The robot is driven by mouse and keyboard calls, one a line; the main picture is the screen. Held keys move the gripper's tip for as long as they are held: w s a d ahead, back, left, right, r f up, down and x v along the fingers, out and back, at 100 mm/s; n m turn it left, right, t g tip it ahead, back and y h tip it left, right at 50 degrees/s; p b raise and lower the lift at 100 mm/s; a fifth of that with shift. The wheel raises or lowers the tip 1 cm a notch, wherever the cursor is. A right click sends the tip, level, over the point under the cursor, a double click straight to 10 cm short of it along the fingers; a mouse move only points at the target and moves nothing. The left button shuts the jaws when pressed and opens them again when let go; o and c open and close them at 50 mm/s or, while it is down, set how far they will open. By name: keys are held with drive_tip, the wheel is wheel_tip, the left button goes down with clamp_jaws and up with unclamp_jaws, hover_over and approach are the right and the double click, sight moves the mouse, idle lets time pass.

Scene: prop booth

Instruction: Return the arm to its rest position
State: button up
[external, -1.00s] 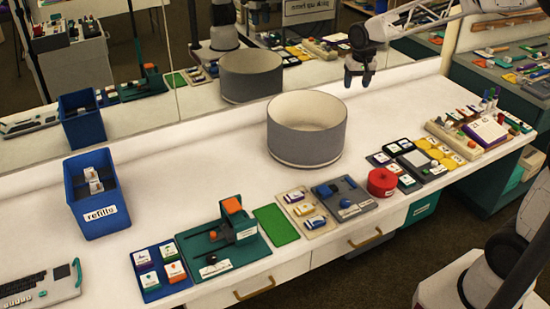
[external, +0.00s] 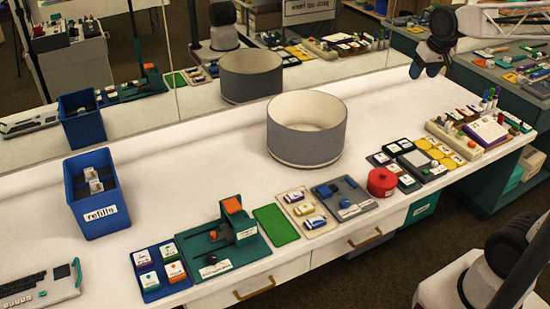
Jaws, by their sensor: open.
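My gripper (external: 430,69) is at the upper right of the external view, raised above the back right part of the white counter. It is open, with nothing seen in it and nothing touching it. Part of my arm runs off the top right edge, and my base shows at the lower right.
A round grey bin (external: 307,130) stands mid-counter, with a blue refills box (external: 97,194) to its left. Stamp trays, a green press (external: 222,240), a red round tin (external: 381,181) and a pen organizer (external: 478,130) line the front and right. A mirror (external: 250,75) runs along the back.

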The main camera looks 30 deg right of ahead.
drive_tip(key=shift+s+d+n+t, duration=0.7)
drive_tip(key=shift+s+d+t, duration=0.25)
drive_tip(key=shift+s, duration=8.3)
wheel_tip(320, 180, down, 9)
drive_tip(key=w+g, duration=0.1)
drive_tip(key=g, duration=0.2)
drive_tip(key=shift+d, duration=0.2)
drive_tip(key=shift+w, duration=0.15)
